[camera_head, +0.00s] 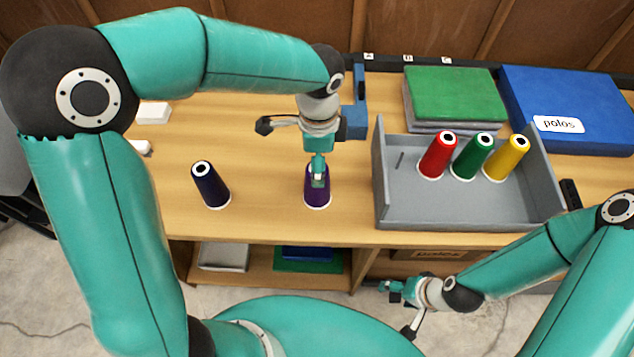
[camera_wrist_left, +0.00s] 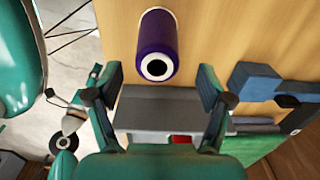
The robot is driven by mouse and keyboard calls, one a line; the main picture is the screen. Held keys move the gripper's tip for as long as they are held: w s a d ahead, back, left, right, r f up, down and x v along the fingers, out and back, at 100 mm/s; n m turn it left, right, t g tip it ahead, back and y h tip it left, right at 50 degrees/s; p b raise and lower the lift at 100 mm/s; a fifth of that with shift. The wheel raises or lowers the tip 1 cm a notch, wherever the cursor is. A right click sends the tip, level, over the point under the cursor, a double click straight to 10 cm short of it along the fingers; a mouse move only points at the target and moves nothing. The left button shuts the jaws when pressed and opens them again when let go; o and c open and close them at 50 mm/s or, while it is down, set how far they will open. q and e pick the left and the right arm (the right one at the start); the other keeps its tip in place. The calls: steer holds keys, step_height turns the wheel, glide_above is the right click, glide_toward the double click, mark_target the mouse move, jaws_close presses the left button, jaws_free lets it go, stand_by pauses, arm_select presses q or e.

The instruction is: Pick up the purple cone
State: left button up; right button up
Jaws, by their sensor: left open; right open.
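The purple cone (camera_head: 318,197) stands upright on the wooden table, left of the grey tray. My left gripper (camera_head: 318,172) is directly over it in the head view and hides its top. In the left wrist view the purple cone (camera_wrist_left: 157,38) shows its white-ringed top end between the spread fingers of my left gripper (camera_wrist_left: 156,80). The fingers are open, with gaps to the cone on both sides. My right gripper (camera_head: 390,288) is open and empty, low in front of the table's front edge, far from the cone.
A dark navy cone (camera_head: 210,187) stands to the left. The grey tray (camera_head: 470,216) on the right holds a red (camera_head: 437,158), a green (camera_head: 472,158) and a yellow cone (camera_head: 506,160). Behind are a green box (camera_head: 452,95), a blue box (camera_head: 570,100) and a blue stand (camera_head: 358,115).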

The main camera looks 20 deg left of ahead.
arm_select(q)
step_height(320, 180, down, 5)
steer(key=shift+s+p, duration=0.15)
steer(key=shift+p, duration=0.15)
steer(key=shift+c, duration=0.2)
steer(key=c, duration=1.3)
steer(key=shift+r, duration=0.2)
step_height(320, 180, up, 20)
steer(key=shift+f, duration=0.15)
